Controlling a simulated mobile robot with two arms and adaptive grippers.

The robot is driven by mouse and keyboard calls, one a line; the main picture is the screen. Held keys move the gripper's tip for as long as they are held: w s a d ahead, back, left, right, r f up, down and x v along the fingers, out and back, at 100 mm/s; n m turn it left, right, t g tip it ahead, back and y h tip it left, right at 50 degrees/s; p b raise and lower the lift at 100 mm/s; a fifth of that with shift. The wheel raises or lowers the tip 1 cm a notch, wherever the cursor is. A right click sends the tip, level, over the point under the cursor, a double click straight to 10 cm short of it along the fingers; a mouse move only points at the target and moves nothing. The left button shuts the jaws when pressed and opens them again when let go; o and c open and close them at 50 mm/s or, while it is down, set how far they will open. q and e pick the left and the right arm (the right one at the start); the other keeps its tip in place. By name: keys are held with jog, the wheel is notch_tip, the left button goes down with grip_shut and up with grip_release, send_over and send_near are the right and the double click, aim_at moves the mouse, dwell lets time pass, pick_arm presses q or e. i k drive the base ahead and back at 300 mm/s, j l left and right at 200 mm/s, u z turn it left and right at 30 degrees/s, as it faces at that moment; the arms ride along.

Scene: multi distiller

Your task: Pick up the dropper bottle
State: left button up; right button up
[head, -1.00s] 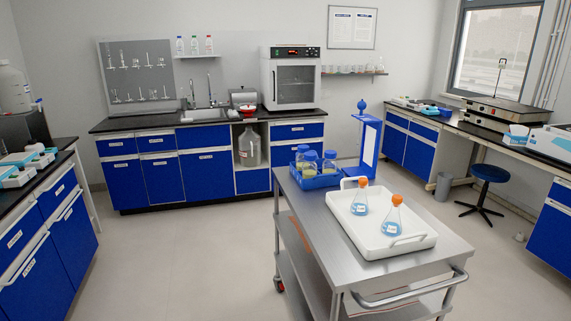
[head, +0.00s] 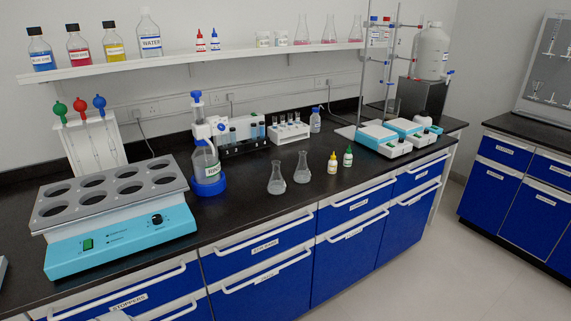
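Two small white dropper-type bottles stand upright on the black counter, close together: a yellow-capped bottle (head: 332,164) and a green-capped bottle (head: 348,157) just right of and behind it. Two similar small bottles stand on the white wall shelf, a red-capped one (head: 215,42) and a blue-capped one (head: 200,43). I cannot tell which of these the task means.
Two empty flasks (head: 302,168) stand left of the counter bottles. A blue-based dispenser bottle (head: 208,167), a tube rack (head: 290,131) and balances (head: 383,141) are around them. A blue water bath (head: 122,238) fills the left. The counter's front strip by the bottles is clear.

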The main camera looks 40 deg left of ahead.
aim_at(348, 156)
jog(key=i+u, duration=0.35)
jog(key=i, duration=0.15)
jog(key=i+l+u, duration=0.25)
jog(key=i+u, duration=0.15)
jog(key=i+l+u, duration=0.35)
jog(key=i, duration=0.2)
jog(key=i+l+u, duration=0.2)
jog(key=u, duration=0.2)
jog(key=i+l+u, duration=0.2)
jog(key=u, duration=0.2)
jog(key=i+l+u, duration=0.1)
jog(key=l+u, duration=0.3)
jog(key=i+l+u, duration=0.1)
jog(key=l+u, duration=1.1)
jog(key=l, duration=0.25)
